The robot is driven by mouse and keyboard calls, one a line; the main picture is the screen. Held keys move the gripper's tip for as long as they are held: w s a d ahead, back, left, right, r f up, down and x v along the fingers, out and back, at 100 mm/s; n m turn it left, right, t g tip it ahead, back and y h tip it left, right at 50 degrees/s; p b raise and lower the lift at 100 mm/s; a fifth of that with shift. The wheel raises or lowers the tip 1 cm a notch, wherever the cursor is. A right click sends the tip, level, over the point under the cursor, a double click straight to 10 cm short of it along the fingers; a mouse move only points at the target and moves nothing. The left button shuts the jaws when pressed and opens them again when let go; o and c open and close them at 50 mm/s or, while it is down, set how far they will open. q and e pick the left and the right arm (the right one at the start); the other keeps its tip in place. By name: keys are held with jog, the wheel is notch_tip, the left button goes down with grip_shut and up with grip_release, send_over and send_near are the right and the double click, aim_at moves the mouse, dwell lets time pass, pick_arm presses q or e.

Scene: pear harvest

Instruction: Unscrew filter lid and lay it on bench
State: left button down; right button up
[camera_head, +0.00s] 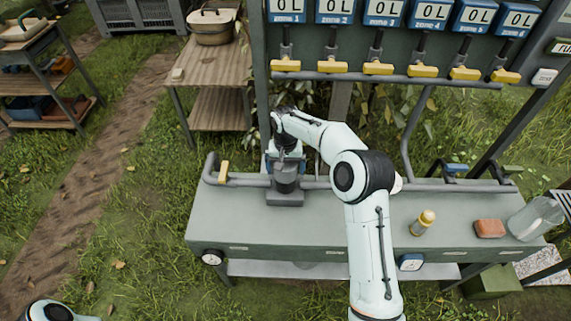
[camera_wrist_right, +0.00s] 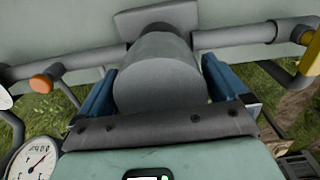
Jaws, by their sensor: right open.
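The filter (camera_head: 286,185) is a dark grey upright cylinder in the pipe run along the back of the bench (camera_head: 300,220). Its lid end, a smooth grey round part (camera_wrist_right: 158,85), fills the middle of the right wrist view. My right gripper (camera_head: 285,162) is over the top of the filter, pointing down. In the right wrist view, the blue fingers of the right gripper (camera_wrist_right: 160,68) stand on either side of the grey cylinder, and the jaws are open. I cannot tell whether either finger touches it. My left gripper is out of view.
A yellow-capped bottle (camera_head: 422,222), a reddish-brown block (camera_head: 490,228) and a clear jar (camera_head: 535,218) stand on the bench's right part. A yellow valve handle (camera_head: 223,172) is left of the filter. The bench's front left is clear. Yellow-handled valves (camera_head: 378,68) hang above.

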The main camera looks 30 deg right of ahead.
jog(key=c, duration=0.8)
jog(key=shift+r+n+p, duration=0.2)
jog(key=shift+n+p, duration=0.25)
jog(key=shift+n, duration=0.55)
jog(key=shift+c, duration=0.2)
jog(key=n+p, duration=0.1)
jog(key=n, duration=0.2)
jog(key=shift+n, duration=0.4)
jog(key=n+p, duration=0.1)
jog(key=n, duration=0.5)
jog(key=shift+p, duration=0.35)
jog(key=shift+f+n, duration=0.1)
jog(key=shift+n, duration=0.5)
jog(key=shift+f+n, duration=0.1)
jog(key=shift+n, duration=0.9)
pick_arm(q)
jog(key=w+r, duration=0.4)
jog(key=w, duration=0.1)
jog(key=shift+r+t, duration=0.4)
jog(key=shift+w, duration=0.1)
pick_arm(e)
jog(key=shift+w+r, duration=0.1)
jog(key=shift+r, duration=0.35)
